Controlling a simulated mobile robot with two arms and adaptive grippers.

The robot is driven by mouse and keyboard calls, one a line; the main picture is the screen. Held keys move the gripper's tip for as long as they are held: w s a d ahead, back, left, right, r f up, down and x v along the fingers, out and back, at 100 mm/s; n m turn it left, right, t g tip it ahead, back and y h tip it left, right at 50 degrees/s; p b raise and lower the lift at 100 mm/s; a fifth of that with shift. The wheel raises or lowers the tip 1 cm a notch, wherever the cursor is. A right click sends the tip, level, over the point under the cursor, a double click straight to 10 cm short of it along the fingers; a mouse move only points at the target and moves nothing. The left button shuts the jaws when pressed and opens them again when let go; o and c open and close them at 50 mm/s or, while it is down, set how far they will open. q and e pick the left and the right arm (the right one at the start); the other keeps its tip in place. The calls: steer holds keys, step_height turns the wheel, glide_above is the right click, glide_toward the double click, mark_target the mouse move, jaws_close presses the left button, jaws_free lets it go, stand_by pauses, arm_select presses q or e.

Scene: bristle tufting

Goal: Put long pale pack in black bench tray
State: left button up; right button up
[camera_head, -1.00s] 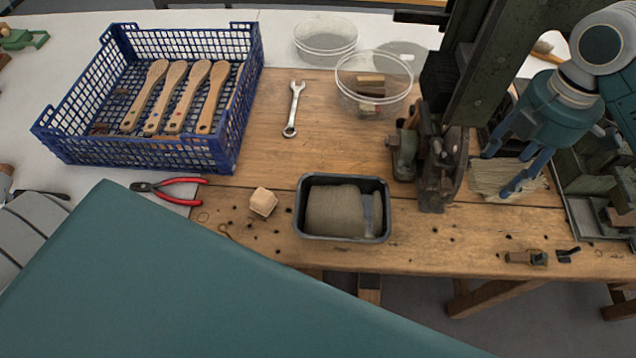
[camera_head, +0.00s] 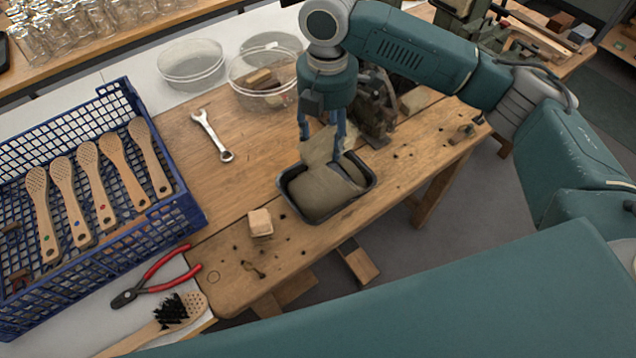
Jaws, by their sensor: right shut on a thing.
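The black bench tray (camera_head: 343,207) sits near the bench's front edge, with grey-tan packs (camera_head: 322,192) in it. My right gripper (camera_head: 322,138) is above the tray's back side, pointing down. It is shut on the long pale pack (camera_head: 318,150), which shows between and below its fingers. The pack's lower edge overlaps the tray's back rim in the picture; I cannot tell whether it touches. My left gripper is not in view.
A blue crate (camera_head: 189,212) of wooden brush handles stands at left. A wrench (camera_head: 211,135), clear bowls (camera_head: 192,62), a small wooden block (camera_head: 260,222) and red pliers (camera_head: 160,266) lie around. A dark machine (camera_head: 376,105) stands behind my gripper. Bench right of the tray is mostly clear.

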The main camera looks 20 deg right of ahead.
step_height(320, 180, down, 5)
steer(key=p, duration=0.1)
glide_above(324, 188)
step_height(324, 188, down, 5)
steer(key=shift+f, duration=0.7)
step_height(324, 188, down, 4)
steer(key=shift+r+p, duration=0.1)
steer(key=shift+p, duration=0.2)
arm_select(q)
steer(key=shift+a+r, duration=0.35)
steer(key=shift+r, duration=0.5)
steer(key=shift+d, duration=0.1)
arm_select(e)
steer(key=shift+f, duration=0.2)
steer(key=o, duration=1.2)
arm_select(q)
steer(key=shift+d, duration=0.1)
